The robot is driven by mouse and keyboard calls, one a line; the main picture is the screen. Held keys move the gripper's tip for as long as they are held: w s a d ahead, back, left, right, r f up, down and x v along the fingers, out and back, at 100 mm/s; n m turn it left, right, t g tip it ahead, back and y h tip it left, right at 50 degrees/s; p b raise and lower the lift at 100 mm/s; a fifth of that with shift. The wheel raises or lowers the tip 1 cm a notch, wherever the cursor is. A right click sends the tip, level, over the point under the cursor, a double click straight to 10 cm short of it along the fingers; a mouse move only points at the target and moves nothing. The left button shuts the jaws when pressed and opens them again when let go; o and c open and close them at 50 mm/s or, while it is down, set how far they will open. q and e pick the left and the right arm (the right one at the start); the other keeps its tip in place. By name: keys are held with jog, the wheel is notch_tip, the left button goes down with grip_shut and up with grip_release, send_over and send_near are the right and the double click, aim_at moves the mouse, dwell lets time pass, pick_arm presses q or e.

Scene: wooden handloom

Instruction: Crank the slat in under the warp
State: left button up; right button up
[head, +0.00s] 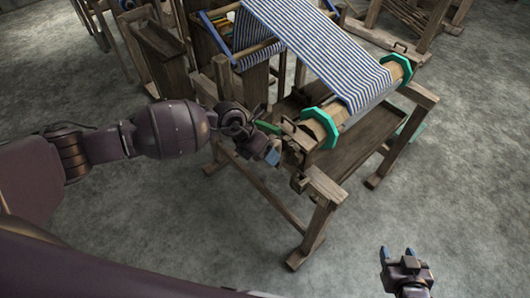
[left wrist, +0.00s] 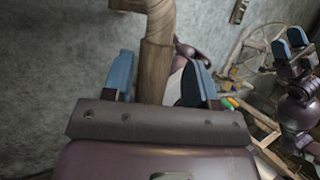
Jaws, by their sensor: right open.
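The blue-and-white striped warp (head: 315,50) runs down onto a wooden roller (head: 329,115) with teal octagonal end rings. I cannot make out a separate slat. My left gripper (head: 272,153) is at the roller's near left end, by the loom's side frame. In the left wrist view a round wooden handle (left wrist: 155,65) stands between its two blue fingers. It lies close to the left finger, with a narrow gap seeming to show on the right; the grip is unclear. My right gripper (head: 397,253) is open and empty, low and away from the loom; it also shows in the left wrist view (left wrist: 294,46).
The loom's wooden frame (head: 325,190) has a leg close to my left gripper. A wooden trough (head: 350,140) lies beneath the roller. Other wooden equipment (head: 400,20) stands behind. The grey floor around my right gripper is clear. A spoked wheel (left wrist: 262,45) shows in the left wrist view.

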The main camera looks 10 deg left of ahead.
pick_arm(q)
jog(key=shift+a+r, duration=0.4)
jog(key=shift+r, duration=0.1)
jog(key=v, duration=0.9)
jog(key=shift+a+r, duration=0.15)
jog(key=shift+r, duration=0.1)
